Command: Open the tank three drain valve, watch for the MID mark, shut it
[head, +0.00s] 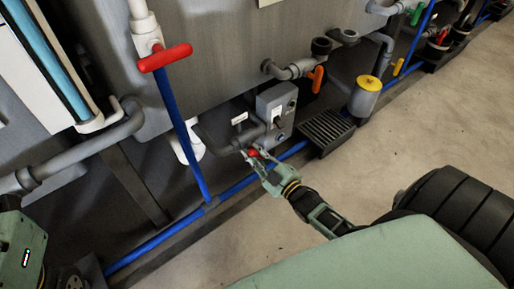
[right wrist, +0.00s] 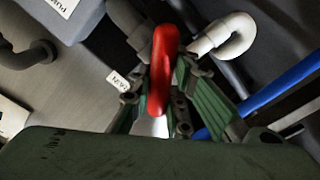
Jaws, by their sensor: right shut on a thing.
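A small red valve handle (head: 253,153) sits on grey pipework low on the tank front. My right gripper (head: 259,159) is shut on it. In the right wrist view the red handle (right wrist: 162,70) stands between the two green fingers, and the fingertips partly cover it. A small white tag (right wrist: 117,79) hangs beside it, too small to read surely. The grey tank (head: 200,85) rises behind. A sight gauge with blue liquid (head: 48,62) is at the upper left, cut by the frame; no MID mark is legible. My left gripper is not in view.
A larger red handle (head: 165,57) sits on a white pipe at upper left. A grey control box (head: 277,110) is just above my right gripper. A floor grate (head: 326,131), a blue pipe (head: 150,244) and an orange handle (head: 317,79) are nearby.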

